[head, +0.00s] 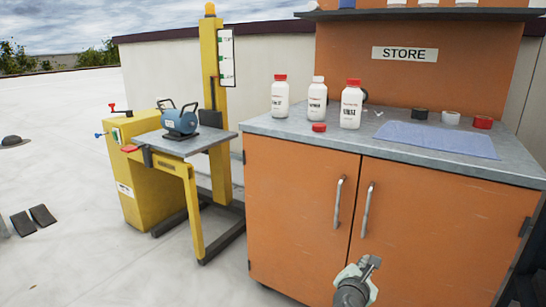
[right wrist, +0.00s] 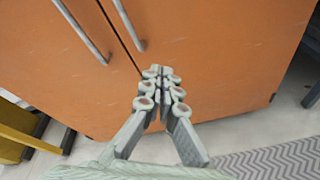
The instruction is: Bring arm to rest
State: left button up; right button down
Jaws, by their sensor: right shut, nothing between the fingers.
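My right gripper (head: 370,263) is in front of the orange cabinet (head: 290,215), low near its closed doors. In the right wrist view my right gripper (right wrist: 160,72) has its fingers together with nothing between them, in front of the cabinet doors (right wrist: 205,50). Whether the fingertips touch the doors, I cannot tell. My left gripper is in neither view.
The cabinet has two vertical handles (head: 338,202). Its grey top holds three white bottles, among them an uncapped one (head: 317,100), a loose red cap (head: 319,127), several tape rolls and a blue mat (head: 436,140). A yellow lift (head: 195,225) carries a blue device (head: 180,122) at left.

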jog(key=s+d+f+m+g+y, duration=0.1)
jog(key=s+d+f+m+g, duration=0.25)
jog(key=s+f+m, duration=0.5)
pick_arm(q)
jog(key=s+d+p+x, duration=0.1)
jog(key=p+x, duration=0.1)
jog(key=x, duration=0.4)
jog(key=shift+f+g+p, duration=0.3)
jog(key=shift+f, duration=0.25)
pick_arm(e)
jog(key=s+a+f+m+g+y, duration=0.1)
jog(key=s+f+m+g, duration=0.1)
jog(key=s, duration=0.7)
jog(key=s+a+f+m+g+y, duration=0.1)
jog(key=s+f+m+g+y, duration=0.1)
jog(key=s+m, duration=0.4)
jog(key=s+a+f+m+g+y, duration=0.1)
jog(key=s+f+m, duration=0.3)
jog(key=s, duration=0.7)
jog(key=shift+s+f+m+g+y, duration=0.35)
jog(key=shift+m+g+y, duration=0.2)
jog(key=shift+y, duration=0.15)
